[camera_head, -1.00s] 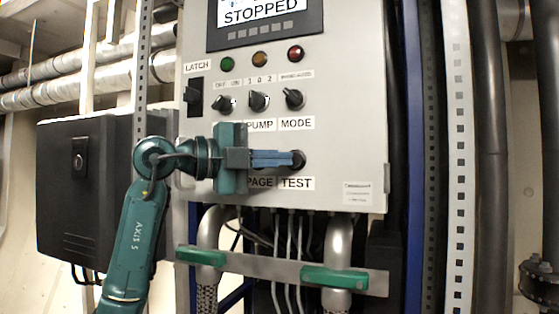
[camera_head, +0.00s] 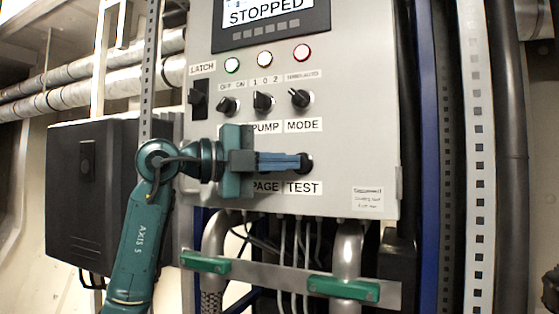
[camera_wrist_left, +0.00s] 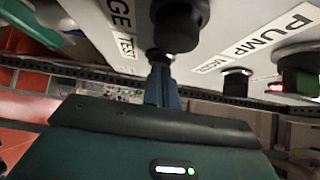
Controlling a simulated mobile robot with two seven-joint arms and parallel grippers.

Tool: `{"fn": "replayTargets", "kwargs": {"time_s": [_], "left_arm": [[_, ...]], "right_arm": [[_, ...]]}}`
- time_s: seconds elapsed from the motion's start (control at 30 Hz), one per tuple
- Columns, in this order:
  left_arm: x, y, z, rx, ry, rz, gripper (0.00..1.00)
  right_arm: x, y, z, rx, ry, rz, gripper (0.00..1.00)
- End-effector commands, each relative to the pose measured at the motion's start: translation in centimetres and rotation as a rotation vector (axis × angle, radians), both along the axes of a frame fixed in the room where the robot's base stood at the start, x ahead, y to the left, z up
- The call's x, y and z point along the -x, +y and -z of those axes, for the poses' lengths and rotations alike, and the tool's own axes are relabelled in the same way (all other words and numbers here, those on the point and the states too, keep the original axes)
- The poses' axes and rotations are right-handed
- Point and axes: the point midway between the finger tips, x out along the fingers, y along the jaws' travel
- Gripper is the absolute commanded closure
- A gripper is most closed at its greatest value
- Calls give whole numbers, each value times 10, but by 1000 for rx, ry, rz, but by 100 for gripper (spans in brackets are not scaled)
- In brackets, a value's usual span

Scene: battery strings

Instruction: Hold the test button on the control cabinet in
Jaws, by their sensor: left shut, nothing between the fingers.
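The control cabinet (camera_head: 365,120) is a light grey panel, with a screen (camera_head: 270,20) reading STOPPED. The black test button (camera_head: 307,163) sits above the TEST label (camera_head: 302,188). My left gripper (camera_head: 299,162) is shut and empty, and its blue fingertips reach the button from the left. In the left wrist view the fingertips (camera_wrist_left: 161,66) meet the small dark test button (camera_wrist_left: 158,54) and partly hide it; how deep it sits cannot be told. My right gripper is not in view.
A black latch switch (camera_head: 198,97) and several rotary knobs, including MODE (camera_head: 300,98), sit above my gripper. A larger black button (camera_wrist_left: 180,24) is close beside my fingers in the wrist view. A bracket with green clamps (camera_head: 342,288) and cables lie below.

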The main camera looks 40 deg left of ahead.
Motion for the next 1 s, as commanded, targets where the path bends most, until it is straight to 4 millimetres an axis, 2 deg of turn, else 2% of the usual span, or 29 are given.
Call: {"fn": "replayTargets", "kwargs": {"time_s": [0.53, 1.0], "left_arm": [[-4, 3, -1, 9, -3, -12, 100], [-4, 8, -2, 7, -2, -10, 100]], "right_arm": [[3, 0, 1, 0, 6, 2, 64], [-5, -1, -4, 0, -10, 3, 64]]}}
